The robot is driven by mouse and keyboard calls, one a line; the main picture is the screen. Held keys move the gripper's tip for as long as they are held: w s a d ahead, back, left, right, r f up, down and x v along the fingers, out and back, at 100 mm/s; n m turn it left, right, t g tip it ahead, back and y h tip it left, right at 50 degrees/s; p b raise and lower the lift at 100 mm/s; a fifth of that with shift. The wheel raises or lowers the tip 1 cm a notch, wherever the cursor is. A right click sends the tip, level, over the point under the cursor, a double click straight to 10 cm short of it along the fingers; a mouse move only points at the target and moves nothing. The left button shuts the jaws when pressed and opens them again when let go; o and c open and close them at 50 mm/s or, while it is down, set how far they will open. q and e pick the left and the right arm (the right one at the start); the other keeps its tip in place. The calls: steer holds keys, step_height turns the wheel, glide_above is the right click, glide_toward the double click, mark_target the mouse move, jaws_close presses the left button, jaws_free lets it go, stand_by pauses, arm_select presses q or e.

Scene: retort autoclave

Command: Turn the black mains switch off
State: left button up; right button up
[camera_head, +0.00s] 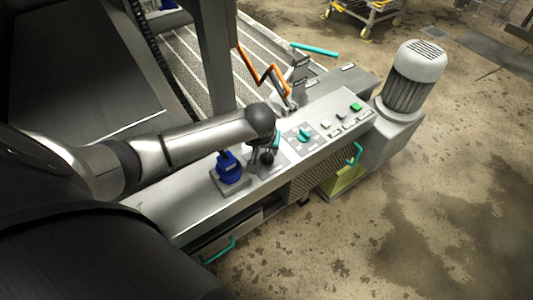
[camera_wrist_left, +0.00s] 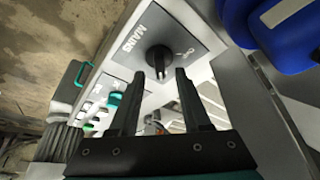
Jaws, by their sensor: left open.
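The black mains switch (camera_wrist_left: 159,60) is a rotary knob on a grey plate (camera_wrist_left: 140,36) lettered MAINS in the left wrist view. My left gripper (camera_wrist_left: 166,80) is open, with its two dark fingers pointing at the knob. The fingertips lie just below the knob in the picture; I cannot tell whether they touch it. In the head view my left gripper (camera_head: 265,156) is over the console top, and its hand hides most of the switch. My right gripper is not in view.
A blue device (camera_head: 229,168) stands on the console close beside the gripper; it also shows in the left wrist view (camera_wrist_left: 285,30). A teal knob (camera_head: 304,135) and a green button (camera_head: 355,107) are further along. A motor (camera_head: 408,80) stands at the console's far end.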

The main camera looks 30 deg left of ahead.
mark_target(267, 156)
arm_select(q)
steer(key=shift+b+x, duration=0.3)
steer(key=shift+x, duration=1.05)
jaws_close()
